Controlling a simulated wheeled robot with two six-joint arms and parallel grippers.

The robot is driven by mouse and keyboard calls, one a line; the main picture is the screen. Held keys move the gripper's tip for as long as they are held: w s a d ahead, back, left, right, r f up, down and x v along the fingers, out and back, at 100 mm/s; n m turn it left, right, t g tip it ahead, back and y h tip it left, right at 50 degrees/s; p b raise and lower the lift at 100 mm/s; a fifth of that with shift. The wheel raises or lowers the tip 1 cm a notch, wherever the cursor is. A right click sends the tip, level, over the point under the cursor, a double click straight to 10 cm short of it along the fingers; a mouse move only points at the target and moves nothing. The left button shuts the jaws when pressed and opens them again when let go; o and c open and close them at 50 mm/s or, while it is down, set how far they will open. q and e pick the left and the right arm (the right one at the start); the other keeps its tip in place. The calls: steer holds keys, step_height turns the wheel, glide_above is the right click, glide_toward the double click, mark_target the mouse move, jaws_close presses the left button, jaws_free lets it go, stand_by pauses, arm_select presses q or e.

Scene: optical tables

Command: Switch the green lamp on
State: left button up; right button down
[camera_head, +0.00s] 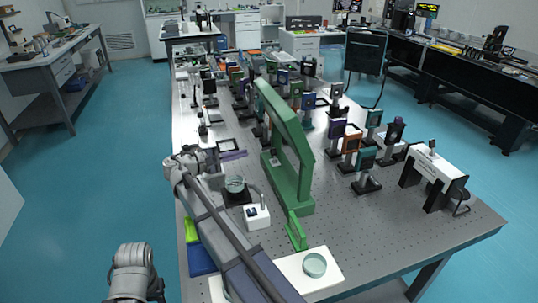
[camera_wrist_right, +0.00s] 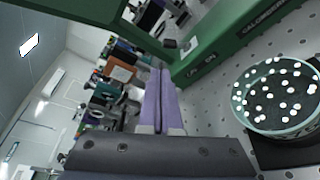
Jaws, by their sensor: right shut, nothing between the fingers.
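A large green arch-shaped frame (camera_head: 287,130) stands upright on the optical table; its side with dark lettering also fills the top of the right wrist view (camera_wrist_right: 215,45). I cannot tell whether it is the green lamp, and no lit lamp or clear switch shows on it. A small white box (camera_head: 257,217) with dark details stands in front of it, left of a small green upright piece (camera_head: 296,231). My right gripper (camera_head: 236,155), with purple fingers (camera_wrist_right: 160,82), is shut and empty, left of the arch and apart from it. My left gripper is out of view.
A round glass dish (camera_head: 235,184) sits on a dark stand close to my right arm; it shows with white dots in the right wrist view (camera_wrist_right: 278,98). Several mounted optics (camera_head: 350,141) stand right of the arch. A white bench-like fixture (camera_head: 436,172) stands at the right edge.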

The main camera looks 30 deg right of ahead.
mark_target(274, 152)
steer(key=shift+d+f, duration=0.2)
steer(key=shift+f, duration=0.1)
steer(key=d, duration=0.3)
steer(key=d+f+b, duration=0.1)
steer(key=d, duration=0.5)
steer(key=shift+w+d+f+b, duration=0.3)
steer(key=shift+d+f+b, duration=0.05)
steer(key=shift+d+b, duration=0.05)
